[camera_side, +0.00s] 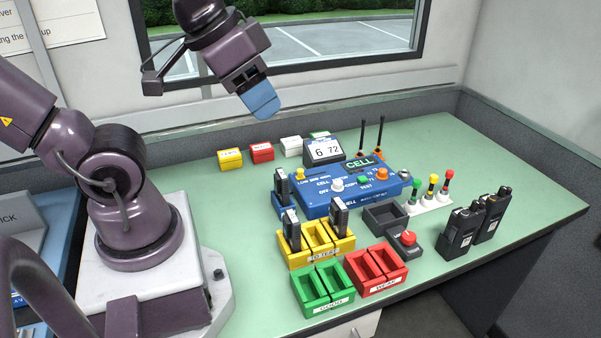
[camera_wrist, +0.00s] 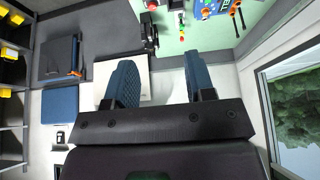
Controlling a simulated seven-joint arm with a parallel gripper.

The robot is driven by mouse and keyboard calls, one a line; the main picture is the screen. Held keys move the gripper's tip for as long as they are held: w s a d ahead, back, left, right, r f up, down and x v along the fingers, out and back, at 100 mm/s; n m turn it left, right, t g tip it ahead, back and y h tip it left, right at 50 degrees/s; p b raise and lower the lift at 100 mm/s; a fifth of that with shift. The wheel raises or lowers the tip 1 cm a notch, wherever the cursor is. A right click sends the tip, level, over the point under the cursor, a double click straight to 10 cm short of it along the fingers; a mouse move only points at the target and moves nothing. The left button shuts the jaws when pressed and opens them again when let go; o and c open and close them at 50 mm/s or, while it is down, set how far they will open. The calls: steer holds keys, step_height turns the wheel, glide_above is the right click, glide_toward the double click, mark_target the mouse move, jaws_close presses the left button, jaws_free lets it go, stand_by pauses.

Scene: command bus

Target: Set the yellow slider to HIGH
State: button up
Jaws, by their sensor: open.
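A small yellow slider knob (camera_side: 300,174) is on the blue panel (camera_side: 345,205) in the side view. It stands at the left end of small lettering that seems to read LOW, MID, HIGH, near LOW. My gripper (camera_side: 262,104) is raised well above the bench, up and left of the panel, and touches nothing. In the wrist view my gripper (camera_wrist: 158,75) has its two blue fingers apart with nothing between them. Part of the blue panel (camera_wrist: 205,9) shows at that view's top edge; I cannot make out the slider there.
Yellow bins (camera_side: 322,242), green bins (camera_side: 322,292) and red bins (camera_side: 376,273) stand before the panel. Coloured posts (camera_side: 432,190) and black radios (camera_side: 460,232) are at right. The bench's far right is clear.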

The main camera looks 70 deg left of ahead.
steer(key=shift+a, duration=0.1)
steer(key=shift+c, duration=0.6)
steer(key=n+g+y, duration=0.2)
steer(key=g, duration=0.4)
glide_toward(301, 170)
steer(key=f, duration=0.3)
steer(key=a+f, duration=0.1)
steer(key=f, duration=0.5)
steer(key=shift+s+a, duration=0.25)
steer(key=shift+a, duration=0.05)
jaws_close()
